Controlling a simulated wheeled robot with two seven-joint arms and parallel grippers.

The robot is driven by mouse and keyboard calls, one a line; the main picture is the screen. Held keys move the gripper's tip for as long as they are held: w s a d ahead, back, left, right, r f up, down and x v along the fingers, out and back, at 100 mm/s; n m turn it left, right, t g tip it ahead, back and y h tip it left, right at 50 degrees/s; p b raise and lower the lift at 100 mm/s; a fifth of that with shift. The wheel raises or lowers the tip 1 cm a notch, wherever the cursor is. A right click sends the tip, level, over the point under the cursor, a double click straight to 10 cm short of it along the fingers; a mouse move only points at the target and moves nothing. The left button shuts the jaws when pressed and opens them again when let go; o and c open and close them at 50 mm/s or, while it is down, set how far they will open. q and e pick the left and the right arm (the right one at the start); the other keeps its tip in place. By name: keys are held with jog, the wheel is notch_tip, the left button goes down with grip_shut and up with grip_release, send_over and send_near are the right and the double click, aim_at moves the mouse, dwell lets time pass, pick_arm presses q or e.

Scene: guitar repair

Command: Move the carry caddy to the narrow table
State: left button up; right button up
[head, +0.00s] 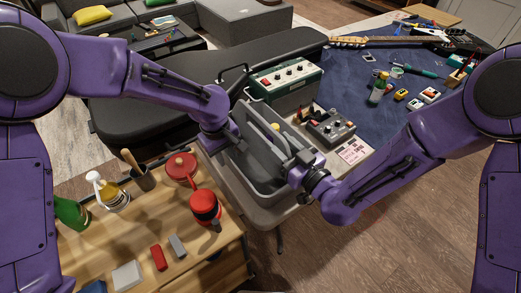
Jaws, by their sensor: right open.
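The carry caddy (247,172) looks like a grey open bin with an upright middle divider, in the centre of the head view. It is over the edge of a pale, narrow-looking table (262,216); I cannot tell whether it rests fully on it. Something small and yellow shows inside. My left gripper (238,141) is at the caddy's left side, its fingers largely hidden, so its grip is unclear. My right gripper (297,164) is open at the caddy's right side, close to its wall; contact is unclear.
A green amplifier (288,80) and a grey pedal box (328,128) stand just behind the caddy. A wooden worktop (205,262) with a red mug (205,206) and bottles is at front left. A blue mat (360,75) with a guitar lies at back right. Floor is clear at front right.

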pick_arm(q)
notch_tip(320, 180, down, 2)
jog(key=shift+d+f, duration=0.1)
pick_arm(e)
jog(key=shift+x, duration=1.05)
pick_arm(q)
jog(key=shift+w+f, duration=0.2)
jog(key=shift+f, duration=0.1)
pick_arm(e)
jog(key=shift+w+a, duration=0.2)
jog(key=shift+w, duration=0.15)
pick_arm(q)
jog(key=shift+s+r, duration=0.1)
pick_arm(e)
jog(key=shift+s, duration=0.1)
pick_arm(q)
grip_shut()
pick_arm(e)
grip_shut()
pick_arm(q)
jog(key=shift+r, duration=0.1)
